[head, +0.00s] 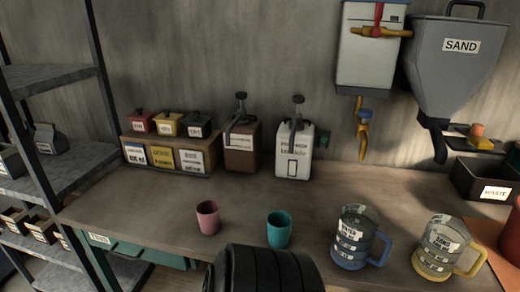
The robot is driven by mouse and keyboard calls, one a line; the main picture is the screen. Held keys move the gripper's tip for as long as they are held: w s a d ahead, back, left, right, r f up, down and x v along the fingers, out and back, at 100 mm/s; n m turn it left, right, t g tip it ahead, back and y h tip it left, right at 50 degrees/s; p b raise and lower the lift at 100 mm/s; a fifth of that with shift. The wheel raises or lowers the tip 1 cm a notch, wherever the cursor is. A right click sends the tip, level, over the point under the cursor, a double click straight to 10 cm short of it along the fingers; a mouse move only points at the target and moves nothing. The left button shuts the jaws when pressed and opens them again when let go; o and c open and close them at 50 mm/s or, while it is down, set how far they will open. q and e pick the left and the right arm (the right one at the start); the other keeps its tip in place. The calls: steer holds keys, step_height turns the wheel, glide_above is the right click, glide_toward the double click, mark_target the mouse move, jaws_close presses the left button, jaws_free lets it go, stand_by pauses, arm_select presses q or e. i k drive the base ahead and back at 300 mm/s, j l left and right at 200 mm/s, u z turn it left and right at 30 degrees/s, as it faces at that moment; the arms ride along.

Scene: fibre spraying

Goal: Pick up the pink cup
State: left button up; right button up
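The pink cup (208,218) stands upright on the workbench (180,192), left of a teal cup (279,229). Its mouth faces up and nothing touches it. Neither of my grippers shows in the head view. A dark ribbed shape rises from the bottom edge, just below and right of the pink cup; I cannot tell what it is.
A measuring jug with a blue handle (354,238) and one with a yellow handle (440,248) stand to the right. Two pump dispensers (241,145) (294,150) and a box of small canisters (170,152) line the back. A SAND hopper (458,70) hangs above right.

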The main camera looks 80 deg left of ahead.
mark_target(207, 211)
steer(key=k+u, duration=0.15)
steer(key=u, duration=3.25)
